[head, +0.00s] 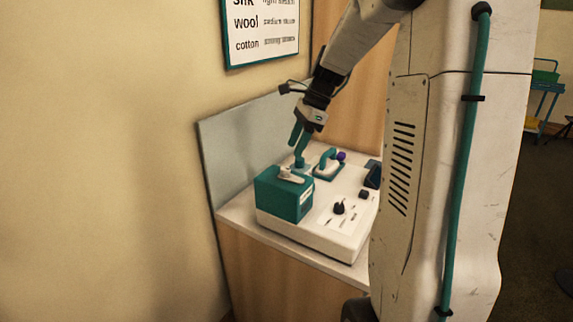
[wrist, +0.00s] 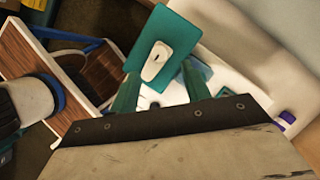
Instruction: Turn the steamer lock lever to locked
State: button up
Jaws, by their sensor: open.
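The steamer lock lever (head: 290,175) is a short off-white handle on top of a teal box (head: 282,203), at the left end of a white console. In the wrist view the lever (wrist: 157,62) lies at a slant across the teal top (wrist: 180,27). My gripper (head: 299,146) is open and empty, with teal fingers pointing down, above and a little behind the box in the head view. In the wrist view the lever shows beyond the gap between my fingertips (wrist: 158,84); I see no contact. A label on the box is too small to read.
The white console (head: 322,238) carries a black knob (head: 339,207), small switches and a teal-based handle (head: 326,163) with a purple ball (head: 341,156) close by. A grey panel (head: 240,140) stands behind it. A wall sign (head: 262,30) hangs above.

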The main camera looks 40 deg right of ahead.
aim_at(286, 168)
jog(key=x, duration=0.7)
jog(key=shift+s, duration=0.1)
jog(key=c, duration=1)
